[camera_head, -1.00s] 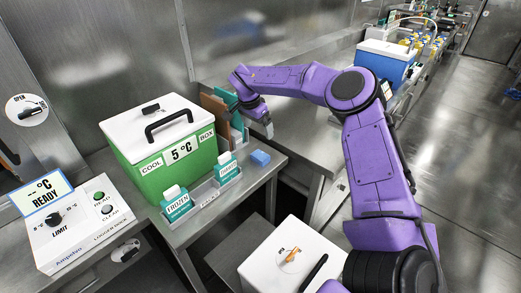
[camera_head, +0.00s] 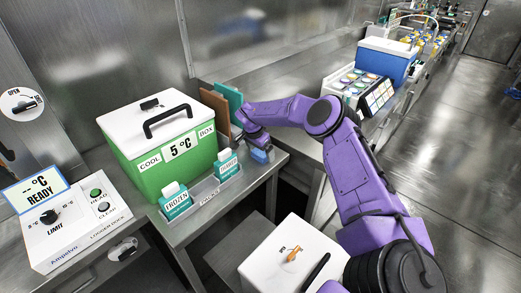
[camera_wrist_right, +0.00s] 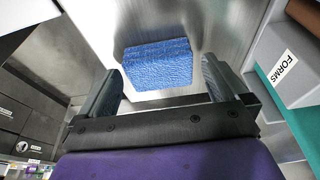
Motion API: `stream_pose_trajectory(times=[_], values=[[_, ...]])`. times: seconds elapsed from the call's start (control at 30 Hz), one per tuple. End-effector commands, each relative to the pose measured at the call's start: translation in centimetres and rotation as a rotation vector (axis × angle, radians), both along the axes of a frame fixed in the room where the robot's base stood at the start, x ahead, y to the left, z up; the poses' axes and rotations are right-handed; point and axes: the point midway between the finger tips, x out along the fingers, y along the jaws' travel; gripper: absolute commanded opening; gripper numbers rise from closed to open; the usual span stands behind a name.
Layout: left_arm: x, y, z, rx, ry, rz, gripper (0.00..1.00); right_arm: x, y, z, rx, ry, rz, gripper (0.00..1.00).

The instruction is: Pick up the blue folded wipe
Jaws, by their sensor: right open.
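The blue folded wipe (camera_head: 261,156) lies on the right end of the steel side table, partly covered by my right gripper (camera_head: 258,145) in the head view. In the right wrist view the wipe (camera_wrist_right: 158,64) is a textured blue block on bare metal. My right gripper's (camera_wrist_right: 160,78) two dark fingers stand apart, one on each side of the wipe's near edge, and nothing is held. Most of the wipe lies beyond the fingertips; I cannot tell the height gap. My left gripper is not in view.
A green cool box (camera_head: 165,150) with a white lid stands left on the side table (camera_head: 222,207). A tray with two teal-and-white packs (camera_head: 228,165) is in front of it. A file holder (camera_wrist_right: 285,65) labelled FORMS is close beside the right gripper.

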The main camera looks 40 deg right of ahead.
Motion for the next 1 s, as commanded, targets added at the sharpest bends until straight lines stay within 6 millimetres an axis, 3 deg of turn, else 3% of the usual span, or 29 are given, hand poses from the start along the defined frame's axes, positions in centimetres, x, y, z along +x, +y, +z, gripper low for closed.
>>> stream_pose_trajectory(times=[0.13, 0.17, 0.3, 0.4, 0.73, 0.87, 1.0], values=[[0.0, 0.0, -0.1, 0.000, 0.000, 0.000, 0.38, 0.0, 0.0, 0.0, 0.000, -0.001, 0.000, 1.00], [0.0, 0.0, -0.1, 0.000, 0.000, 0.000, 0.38, 0.0, 0.0, 0.0, 0.000, -0.001, 0.000, 0.94], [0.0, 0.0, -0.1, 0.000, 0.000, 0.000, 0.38, 0.0, 0.0, 0.0, 0.000, -0.001, 0.000, 0.48], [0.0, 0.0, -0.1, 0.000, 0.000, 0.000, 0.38, 0.0, 0.0, 0.1, 0.000, -0.001, 0.000, 0.40], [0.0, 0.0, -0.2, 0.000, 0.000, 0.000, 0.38, 0.1, 0.0, 1.0, 0.000, -0.004, 0.000, 0.40], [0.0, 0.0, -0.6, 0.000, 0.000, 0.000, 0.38, 0.1, 0.1, 3.5, 0.002, -0.007, 0.000, 0.40], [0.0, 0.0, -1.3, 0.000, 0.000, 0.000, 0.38, -2.3, 2.1, 7.0, 0.006, -0.009, 0.004, 0.40]])
